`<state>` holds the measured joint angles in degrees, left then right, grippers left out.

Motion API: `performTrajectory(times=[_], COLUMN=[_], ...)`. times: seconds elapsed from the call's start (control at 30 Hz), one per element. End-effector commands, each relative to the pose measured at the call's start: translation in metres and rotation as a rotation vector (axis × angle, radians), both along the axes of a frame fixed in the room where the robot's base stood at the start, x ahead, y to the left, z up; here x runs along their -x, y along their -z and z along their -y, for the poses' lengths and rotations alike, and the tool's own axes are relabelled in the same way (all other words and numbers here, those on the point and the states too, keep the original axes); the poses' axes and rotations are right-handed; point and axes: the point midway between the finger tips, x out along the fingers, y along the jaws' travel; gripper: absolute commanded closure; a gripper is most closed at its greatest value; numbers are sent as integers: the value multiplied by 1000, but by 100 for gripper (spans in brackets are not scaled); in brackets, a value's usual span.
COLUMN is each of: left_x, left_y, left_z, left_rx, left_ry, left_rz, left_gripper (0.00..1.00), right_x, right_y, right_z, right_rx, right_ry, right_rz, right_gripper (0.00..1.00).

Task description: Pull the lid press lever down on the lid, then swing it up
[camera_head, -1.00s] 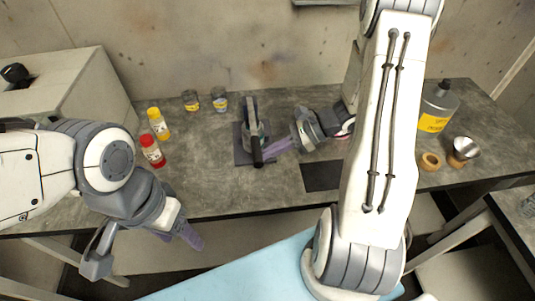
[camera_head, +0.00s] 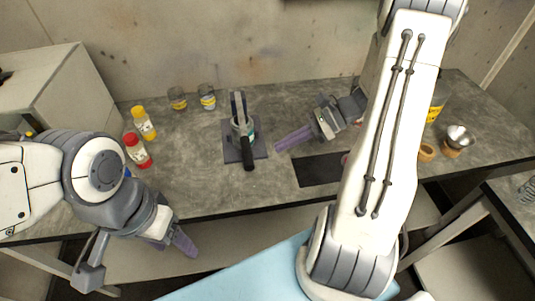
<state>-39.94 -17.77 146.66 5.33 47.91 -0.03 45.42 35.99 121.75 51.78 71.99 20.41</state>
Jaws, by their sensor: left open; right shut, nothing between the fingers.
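The lid press stands on a dark base plate (camera_head: 232,153) in the middle of the bench, with a grey upright (camera_head: 237,104) at its back. Its lever (camera_head: 248,157) has a black handle that points toward me and hangs low over the front of the plate. A container with a teal band (camera_head: 251,133) is partly hidden in the press behind the lever; its lid cannot be made out. My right gripper (camera_head: 279,146) has purple fingers, is shut and empty, and sits right of the lever, apart from it. My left gripper (camera_head: 178,247) is open and empty, low in front of the bench edge.
Two small jars (camera_head: 207,98) stand behind. My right arm hides part of the bench.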

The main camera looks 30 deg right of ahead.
Motion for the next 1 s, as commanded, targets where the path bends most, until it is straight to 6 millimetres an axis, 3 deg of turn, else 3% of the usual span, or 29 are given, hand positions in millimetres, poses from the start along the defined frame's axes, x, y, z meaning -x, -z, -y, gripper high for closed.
performTrajectory(times=[0.2, 0.47, 0.57, 0.67, 0.8, 1.0], left_x=[0, 0, 0, 0, 0, 0], left_y=[4, 4, 4, 4, 4, 4], left_z=[0, 0, 0, 0, 0, 0], left_rx=[0, -1, -1, -1, -1, -1], left_ry=[0, 0, 0, 0, 0, 0], left_rz=[0, -1, -1, -1, -1, -1], left_gripper=[38, 38, 38, 38, 38, 38], right_x=[4, 5, 7, 14, 38, 83], right_y=[-12, -16, -19, -26, -35, -46], right_z=[21, 20, 0, -38, -92, -150], right_rx=[1, 7, 52, 139, 285, 475], right_ry=[0, -17, -112, -305, -644, -1152], right_rz=[1, 2, 18, 61, 165, 391], right_gripper=[100, 100, 100, 100, 100, 100])
